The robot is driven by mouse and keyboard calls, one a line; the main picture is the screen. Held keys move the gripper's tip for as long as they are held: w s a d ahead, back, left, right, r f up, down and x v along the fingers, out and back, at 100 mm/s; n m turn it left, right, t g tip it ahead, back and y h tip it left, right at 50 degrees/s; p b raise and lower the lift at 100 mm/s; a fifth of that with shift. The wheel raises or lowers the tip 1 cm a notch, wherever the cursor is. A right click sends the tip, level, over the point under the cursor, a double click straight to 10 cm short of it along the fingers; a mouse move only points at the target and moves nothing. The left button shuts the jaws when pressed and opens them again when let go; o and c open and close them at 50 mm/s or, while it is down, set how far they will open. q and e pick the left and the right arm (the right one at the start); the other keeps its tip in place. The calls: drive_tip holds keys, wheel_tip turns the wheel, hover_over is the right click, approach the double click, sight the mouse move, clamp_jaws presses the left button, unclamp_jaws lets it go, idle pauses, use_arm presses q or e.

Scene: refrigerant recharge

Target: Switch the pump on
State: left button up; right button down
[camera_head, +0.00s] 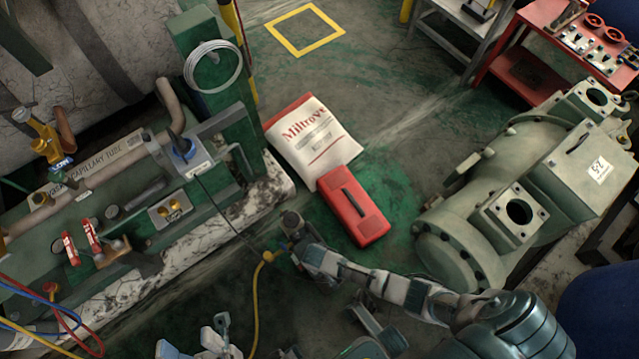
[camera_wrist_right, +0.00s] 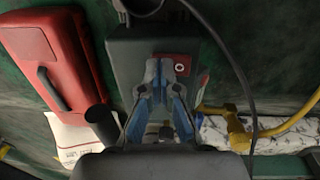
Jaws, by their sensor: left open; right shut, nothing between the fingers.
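The pump (camera_wrist_right: 140,35) is a dark grey box, seen from above in the right wrist view. A small red switch panel (camera_wrist_right: 182,61) with a pale round part sits on it, just beyond my fingertips. My right gripper (camera_wrist_right: 162,72) is shut and empty, its blue-lined fingers over the pump. I cannot tell whether they touch it. In the head view my right arm (camera_head: 400,290) reaches in from the right and largely hides the pump. My left gripper (camera_head: 197,337) is open and empty at the bottom edge, partly cut off.
A red case (camera_head: 353,211) and a white bag (camera_head: 312,140) lie beyond the pump. A yellow hose (camera_head: 257,300) runs beside it. The green bench (camera_head: 125,235) with valves is at left, and a large green compressor (camera_head: 465,240) at right.

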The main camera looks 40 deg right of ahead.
drive_tip(key=shift+s+f, duration=0.1)
drive_tip(key=shift+f, duration=0.1)
drive_tip(key=shift+a+r, duration=0.15)
drive_tip(key=shift+a, duration=0.75)
drive_tip(key=shift+d, duration=0.1)
